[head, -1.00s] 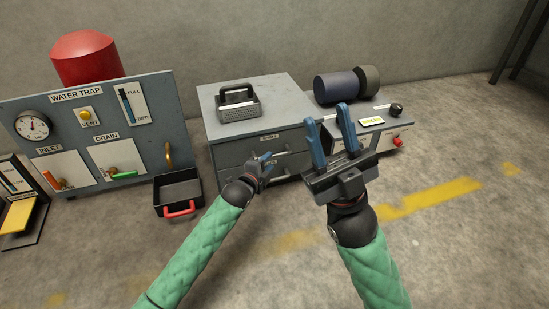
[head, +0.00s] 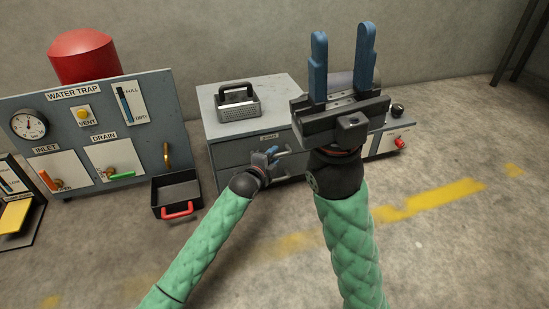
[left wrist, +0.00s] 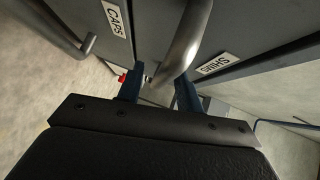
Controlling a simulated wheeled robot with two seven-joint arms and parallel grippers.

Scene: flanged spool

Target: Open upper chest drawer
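The grey chest (head: 238,150) stands against the wall, its drawers looking closed. The upper drawer's metal bar handle (head: 285,153) is partly hidden by my arms. In the left wrist view, the SHIMS label (left wrist: 217,63) and the CAPS label (left wrist: 117,18) show on neighbouring drawer fronts. My left gripper (head: 271,155) is at the upper handle. In its wrist view, the bar (left wrist: 184,40) runs between the blue fingers, with a gap visible between them; firm contact is not clear. My right gripper (head: 341,75) is raised, open and empty, in front of the chest's right side.
The water trap panel (head: 70,140) and an open black tray with a red handle (head: 177,190) stand left. A unit with a red knob (head: 400,143) is right. The front floor is clear.

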